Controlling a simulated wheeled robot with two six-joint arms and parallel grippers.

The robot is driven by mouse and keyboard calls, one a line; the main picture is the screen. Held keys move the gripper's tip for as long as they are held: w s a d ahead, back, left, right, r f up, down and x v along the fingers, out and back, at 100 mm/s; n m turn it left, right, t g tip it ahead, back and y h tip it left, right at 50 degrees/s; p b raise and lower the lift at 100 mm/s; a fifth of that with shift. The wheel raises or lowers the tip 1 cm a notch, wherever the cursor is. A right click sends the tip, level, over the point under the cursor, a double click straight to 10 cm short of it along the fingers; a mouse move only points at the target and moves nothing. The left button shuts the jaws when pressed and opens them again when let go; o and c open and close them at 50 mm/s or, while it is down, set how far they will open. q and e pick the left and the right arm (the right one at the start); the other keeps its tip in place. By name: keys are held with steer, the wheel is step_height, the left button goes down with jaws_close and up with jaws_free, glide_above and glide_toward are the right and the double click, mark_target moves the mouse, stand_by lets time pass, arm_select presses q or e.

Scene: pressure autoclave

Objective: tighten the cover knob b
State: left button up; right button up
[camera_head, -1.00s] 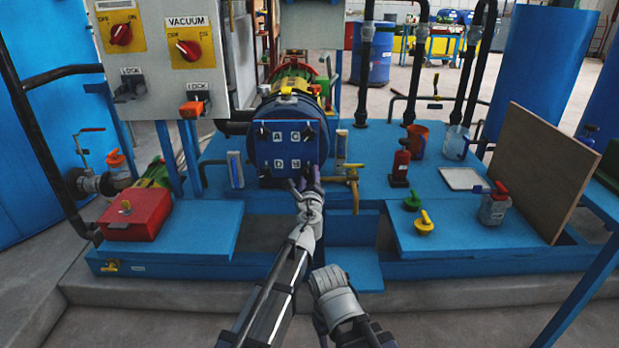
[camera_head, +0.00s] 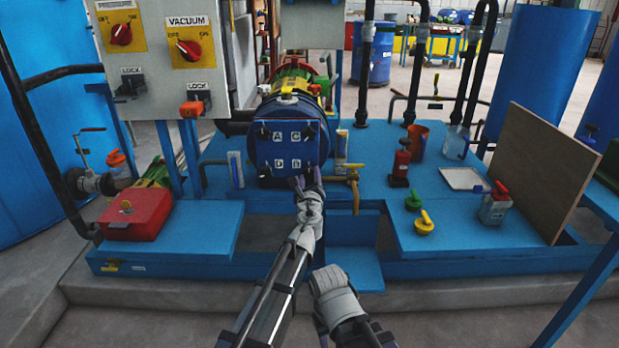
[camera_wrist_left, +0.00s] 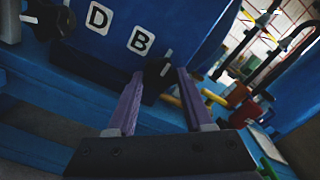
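The blue cover (camera_head: 291,149) bears the letters A, C, D and B, with dark knobs at its corners. Cover knob b (camera_wrist_left: 158,72) is the dark knob just below the letter B in the left wrist view. My left gripper (camera_wrist_left: 160,74) has its two purple fingers on either side of this knob, which fills the gap between the tips. It looks shut on the knob. In the head view the left gripper (camera_head: 308,181) reaches up to the cover's lower right corner and hides the knob there. My right gripper (camera_head: 335,285) hangs below, away from the cover, its fingers not clearly visible.
A control panel (camera_head: 160,50) with red switches stands at the left. A yellow valve pipe (camera_head: 353,180) is close to the right of my left gripper. A red box (camera_head: 137,215), a red bottle (camera_head: 400,165) and a brown board (camera_head: 543,170) stand on the blue platform.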

arm_select(q)
steer(key=o, duration=0.4)
steer(key=shift+o, duration=0.2)
steer(key=shift+s, duration=0.15)
steer(key=s, duration=0.7)
steer(key=shift+s, duration=0.3)
arm_select(e)
steer(key=shift+s+d, duration=0.65)
steer(key=shift+s, duration=0.2)
